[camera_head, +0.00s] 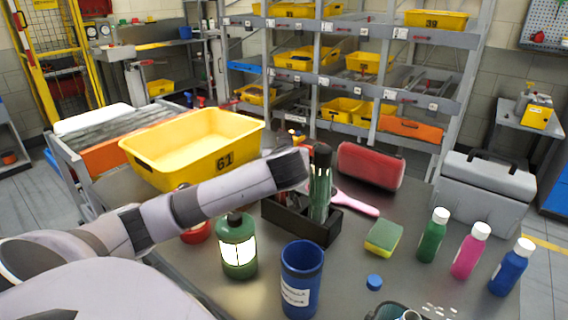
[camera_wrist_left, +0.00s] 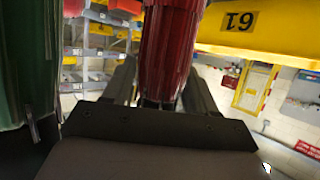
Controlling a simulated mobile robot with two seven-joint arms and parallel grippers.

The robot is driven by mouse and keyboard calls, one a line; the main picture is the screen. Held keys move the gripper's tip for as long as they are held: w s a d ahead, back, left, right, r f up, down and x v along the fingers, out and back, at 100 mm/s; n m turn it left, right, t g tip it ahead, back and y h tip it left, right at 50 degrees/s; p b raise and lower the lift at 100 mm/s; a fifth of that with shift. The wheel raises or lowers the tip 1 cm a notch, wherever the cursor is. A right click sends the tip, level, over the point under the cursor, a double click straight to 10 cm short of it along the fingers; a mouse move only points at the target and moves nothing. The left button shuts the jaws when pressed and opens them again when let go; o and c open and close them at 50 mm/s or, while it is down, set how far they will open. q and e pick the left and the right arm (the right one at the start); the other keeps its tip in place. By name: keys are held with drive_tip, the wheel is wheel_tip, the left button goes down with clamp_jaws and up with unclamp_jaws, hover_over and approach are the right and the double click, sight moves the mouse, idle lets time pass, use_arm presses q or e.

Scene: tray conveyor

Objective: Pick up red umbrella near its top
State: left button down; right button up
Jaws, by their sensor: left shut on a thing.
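The red umbrella (camera_wrist_left: 170,50) runs through the middle of the left wrist view, between the two fingers of my left gripper (camera_wrist_left: 160,88). The gripper is shut on it. In the head view my left gripper (camera_head: 296,168) is above the dark box holder (camera_head: 292,226), and the red umbrella is mostly hidden behind the wrist and the green umbrella (camera_head: 320,190). The green umbrella stands upright in the holder, close beside the gripper; it also fills the left side of the wrist view (camera_wrist_left: 22,70). I cannot tell whether the red umbrella's lower end is still inside the holder.
A yellow bin (camera_head: 190,150) marked 61 stands behind my arm. A sponge (camera_head: 384,236), several bottles (camera_head: 432,236), a red case (camera_head: 370,166) and a grey toolbox (camera_head: 487,190) are to the right.

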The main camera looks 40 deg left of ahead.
use_arm(q)
wheel_tip(320, 180, up, 20)
drive_tip(key=shift+f, duration=0.15)
idle(0.4)
drive_tip(key=shift+d, duration=0.1)
